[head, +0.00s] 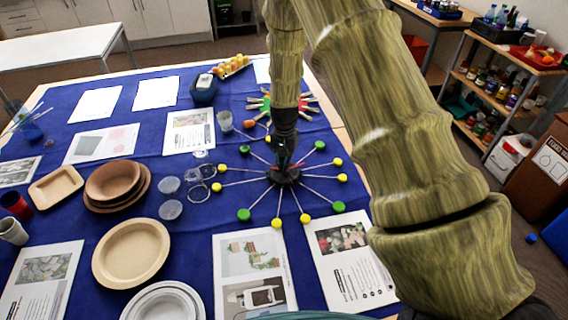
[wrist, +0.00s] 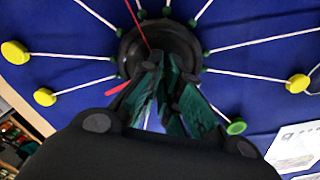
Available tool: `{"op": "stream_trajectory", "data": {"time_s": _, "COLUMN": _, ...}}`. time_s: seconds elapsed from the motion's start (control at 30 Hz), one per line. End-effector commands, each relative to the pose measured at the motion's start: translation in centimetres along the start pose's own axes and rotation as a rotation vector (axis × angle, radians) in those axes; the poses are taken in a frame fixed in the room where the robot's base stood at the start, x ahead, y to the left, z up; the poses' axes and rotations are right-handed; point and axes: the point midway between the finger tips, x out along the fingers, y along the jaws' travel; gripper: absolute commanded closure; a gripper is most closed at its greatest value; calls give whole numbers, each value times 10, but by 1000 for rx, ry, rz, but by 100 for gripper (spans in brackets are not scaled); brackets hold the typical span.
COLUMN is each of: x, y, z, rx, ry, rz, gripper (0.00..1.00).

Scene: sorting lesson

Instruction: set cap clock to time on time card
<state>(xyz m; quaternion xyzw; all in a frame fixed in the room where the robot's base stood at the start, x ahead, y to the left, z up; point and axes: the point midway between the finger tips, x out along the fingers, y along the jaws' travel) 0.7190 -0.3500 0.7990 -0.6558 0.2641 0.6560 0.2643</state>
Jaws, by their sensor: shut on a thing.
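The cap clock has a dark round hub (head: 284,176) with white spokes ending in green and yellow caps (head: 278,223), lying flat on the blue cloth. Its hub (wrist: 160,42) also shows in the wrist view. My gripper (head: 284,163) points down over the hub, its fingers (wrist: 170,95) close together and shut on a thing. That thing looks like a red clock hand, but the fingers hide the hold. A thin red hand (wrist: 137,22) runs from the hub up-left, and a short red piece (wrist: 119,88) sticks out left of the fingers. I cannot tell which sheet is the time card.
Printed sheets (head: 250,268) lie in front of the clock, and blank white sheets (head: 157,92) lie behind left. Wooden plates (head: 131,252), clear cups (head: 170,209) and glasses stand left of it. My arm covers the right side. A shelf with bottles (head: 500,90) stands far right.

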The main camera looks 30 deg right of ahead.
Motion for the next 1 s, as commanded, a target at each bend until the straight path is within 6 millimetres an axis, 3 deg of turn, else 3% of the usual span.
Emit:
{"op": "stream_trajectory", "data": {"time_s": 0.43, "x": 0, "y": 0, "z": 0, "rx": 0, "ry": 0, "rz": 0, "gripper": 100}}
{"op": "stream_trajectory", "data": {"time_s": 0.5, "x": 0, "y": 0, "z": 0, "rx": 0, "ry": 0, "rz": 0, "gripper": 82}}
{"op": "stream_trajectory", "data": {"time_s": 0.6, "x": 0, "y": 0, "z": 0, "rx": 0, "ry": 0, "rz": 0, "gripper": 68}}
{"op": "stream_trajectory", "data": {"time_s": 1.0, "x": -6, "y": 0, "z": 0, "rx": 0, "ry": 0, "rz": -1, "gripper": 68}}
